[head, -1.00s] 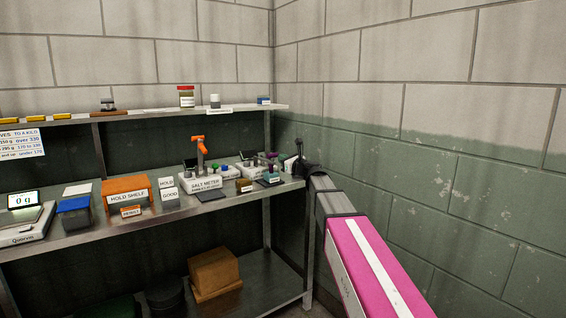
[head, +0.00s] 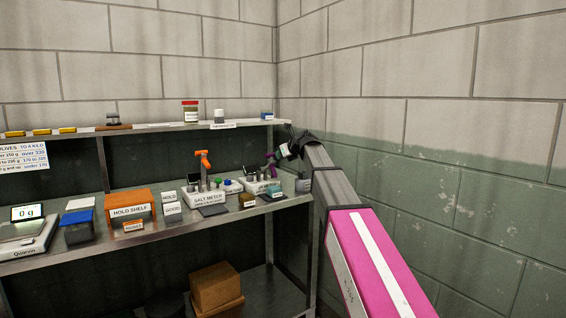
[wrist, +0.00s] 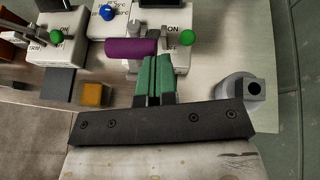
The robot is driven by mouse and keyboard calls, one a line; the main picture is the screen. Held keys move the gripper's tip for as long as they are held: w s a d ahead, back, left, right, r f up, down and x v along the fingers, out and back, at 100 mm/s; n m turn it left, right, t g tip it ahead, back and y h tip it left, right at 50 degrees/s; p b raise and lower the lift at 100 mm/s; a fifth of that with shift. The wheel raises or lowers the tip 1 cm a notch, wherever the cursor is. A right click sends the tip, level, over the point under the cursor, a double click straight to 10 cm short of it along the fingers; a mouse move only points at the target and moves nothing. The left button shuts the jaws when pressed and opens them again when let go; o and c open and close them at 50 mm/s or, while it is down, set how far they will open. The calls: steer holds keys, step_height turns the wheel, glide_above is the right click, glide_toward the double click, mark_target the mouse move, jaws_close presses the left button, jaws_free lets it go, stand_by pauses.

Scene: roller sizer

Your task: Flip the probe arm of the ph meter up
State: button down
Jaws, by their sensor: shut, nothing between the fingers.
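The pH meter is a white box (head: 262,187) at the right end of the middle shelf, in the head view; its label is too small to read. Its probe arm has a purple grip (head: 271,157), which looks raised at a tilt above the box. In the wrist view the purple grip (wrist: 128,47) lies across the picture, just beyond my fingertips. My gripper (wrist: 158,62) has its green fingers shut together and empty, close to the grip's right part; I cannot tell whether they touch. In the head view my gripper (head: 284,150) is small and partly hidden.
The salt meter (head: 207,195) with an upright orange-topped arm (head: 204,158) stands to the left. A grey round holder (wrist: 240,93) and a yellow block (wrist: 95,95) sit near my fingers. The upper shelf (head: 165,127) runs above; a wall is close on the right.

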steer(key=w+a+r, duration=0.4)
steer(key=w+a, duration=0.1)
steer(key=w, duration=0.3)
steer(key=shift+a+r, duration=0.2)
steer(key=shift+r, duration=0.15)
steer(key=shift+w, duration=0.1)
stand_by(0.4)
steer(key=s+d+r, duration=0.5)
steer(key=d+r, duration=0.1)
steer(key=r, duration=0.4)
steer(key=shift+s+d, duration=0.15)
steer(key=shift+s, duration=0.2)
steer(key=shift+r, duration=0.1)
